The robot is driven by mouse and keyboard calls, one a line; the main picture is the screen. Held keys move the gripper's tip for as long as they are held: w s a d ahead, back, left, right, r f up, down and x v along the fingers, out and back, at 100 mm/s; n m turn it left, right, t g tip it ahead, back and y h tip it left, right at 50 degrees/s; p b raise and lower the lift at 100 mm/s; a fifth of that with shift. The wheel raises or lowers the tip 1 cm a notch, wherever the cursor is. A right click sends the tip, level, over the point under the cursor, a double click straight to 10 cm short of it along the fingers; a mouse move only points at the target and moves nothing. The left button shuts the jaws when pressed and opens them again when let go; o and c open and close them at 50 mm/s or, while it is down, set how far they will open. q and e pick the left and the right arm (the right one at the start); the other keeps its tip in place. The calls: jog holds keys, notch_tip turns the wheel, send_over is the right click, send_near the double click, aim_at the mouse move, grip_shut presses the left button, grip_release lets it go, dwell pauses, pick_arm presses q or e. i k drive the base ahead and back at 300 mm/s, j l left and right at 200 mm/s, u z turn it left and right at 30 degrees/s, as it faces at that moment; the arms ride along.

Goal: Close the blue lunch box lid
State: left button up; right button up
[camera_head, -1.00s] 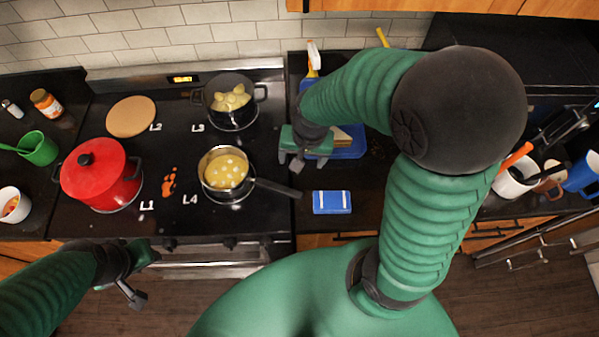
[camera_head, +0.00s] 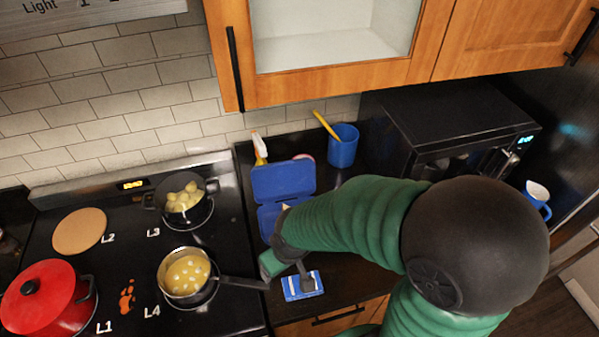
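The blue lunch box stands on the dark counter right of the stove. Its blue lid (camera_head: 283,180) is open and stands up at the back. Its base (camera_head: 268,217) is partly hidden by my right arm, with a small pale piece of its contents showing. My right gripper (camera_head: 287,277) is in front of the lunch box, low over the counter's front part. Its fingers are apart, beside and partly over a small blue-and-white item (camera_head: 295,293). I cannot tell whether they touch it. My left gripper is out of view.
A pan of yellow food (camera_head: 187,273) is left of my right gripper, its handle pointing toward it. A pot (camera_head: 183,200) is behind. A blue cup (camera_head: 343,146) and spray bottle (camera_head: 259,148) stand behind the lunch box. A microwave (camera_head: 450,120) is at right; cabinets (camera_head: 340,50) hang above.

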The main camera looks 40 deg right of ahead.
aim_at(286, 180)
jog(key=z, duration=1.05)
